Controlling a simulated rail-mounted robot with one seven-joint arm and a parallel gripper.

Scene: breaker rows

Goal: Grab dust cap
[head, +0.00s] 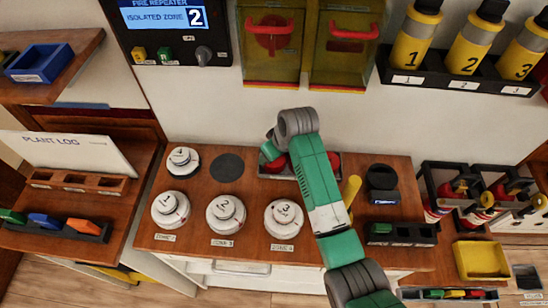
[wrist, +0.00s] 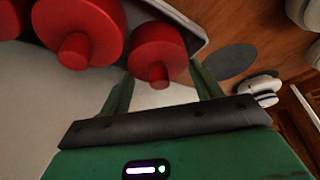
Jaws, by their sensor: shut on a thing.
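Red dust caps, each a round disc with a short stem, are in a grey-rimmed tray (head: 264,174) at the back of the wooden counter. My gripper (wrist: 162,84) is shut on one red dust cap (wrist: 158,58), with a finger on each side of it in the wrist view. Other red caps (wrist: 88,28) are just left of it. In the head view a red cap (head: 276,164) shows beside my arm, which hides much of the tray. I cannot tell whether the held cap is clear of the tray floor.
White round detectors (head: 226,213) stand left and in front of the tray. A dark flat disc (head: 226,167) lies on the counter. A yellow upright piece (head: 352,190) and a black holder (head: 382,182) stand to the right. Yellow-fronted boxes (head: 270,45) hang above.

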